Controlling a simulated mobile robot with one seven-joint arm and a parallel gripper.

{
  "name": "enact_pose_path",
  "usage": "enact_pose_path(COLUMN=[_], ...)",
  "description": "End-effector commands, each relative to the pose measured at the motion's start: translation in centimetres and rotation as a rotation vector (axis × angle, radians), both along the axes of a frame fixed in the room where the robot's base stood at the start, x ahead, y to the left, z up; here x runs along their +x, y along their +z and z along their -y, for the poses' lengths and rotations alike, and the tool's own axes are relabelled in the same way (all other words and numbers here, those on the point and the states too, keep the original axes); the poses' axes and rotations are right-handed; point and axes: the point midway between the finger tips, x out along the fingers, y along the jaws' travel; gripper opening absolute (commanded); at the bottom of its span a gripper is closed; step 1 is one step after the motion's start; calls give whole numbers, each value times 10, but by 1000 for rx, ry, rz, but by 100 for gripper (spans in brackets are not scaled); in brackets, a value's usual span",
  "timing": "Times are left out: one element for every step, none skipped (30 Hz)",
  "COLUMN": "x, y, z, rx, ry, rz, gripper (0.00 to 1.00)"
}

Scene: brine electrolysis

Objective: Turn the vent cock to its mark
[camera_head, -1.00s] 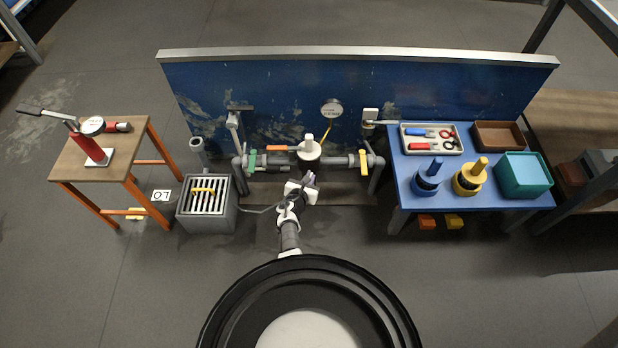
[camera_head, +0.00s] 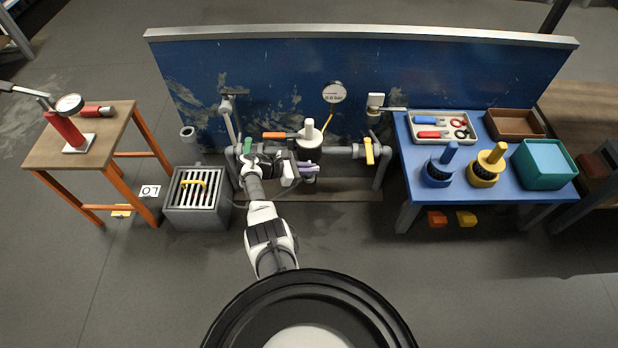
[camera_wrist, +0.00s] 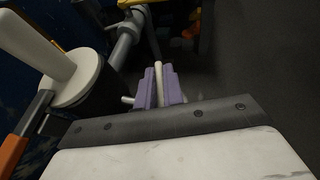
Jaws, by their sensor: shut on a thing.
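The white-topped grey vessel (camera_head: 309,140) stands on the pipe run in front of the blue panel; it also shows large in the wrist view (camera_wrist: 75,85). My gripper (camera_head: 308,168) is low at its front side. In the wrist view, its purple fingers (camera_wrist: 160,88) are shut on a slim pale lever (camera_wrist: 159,70), which I take to be the vent cock's handle. A short grey stub (camera_wrist: 128,100) shows beside the fingers on the vessel's side. The cock's body is mostly hidden, and I cannot make out its mark.
An orange lever (camera_head: 273,135) sticks out left of the vessel. A green handle (camera_head: 247,146) and a yellow handle (camera_head: 369,151) sit on the pipes. A grated grey drain box (camera_head: 196,205) stands left, and a blue table (camera_head: 480,197) right. The floor in front is clear.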

Motion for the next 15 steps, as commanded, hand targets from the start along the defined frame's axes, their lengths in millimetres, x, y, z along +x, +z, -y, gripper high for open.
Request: enact_pose_path(x=[3,2,2,2,2,2,2,2,2,1,2,2,1,1,1], y=[-8,-8,-7,-7,-7,-6,-6,-5,-5,-5,-4,-3,-3,-3,-2], z=[0,1,1,1,1,1,1,1,1,1,1,1,1,1,1], rx=[0,0,-1,0,0,-1,-1,-1,0,-2,-1,-2,-1,-1,-1], ry=[-38,-59,-87,-107,-125,-149,-165,-180,-200,-213,-224,-239,-248,-258,-268], rz=[5,5,4,3,4,4,3,4,3,2,3,3,3,3,3], gripper=[0,0,0,0,0,0,0,0,0,0,0,0,0,0,0])
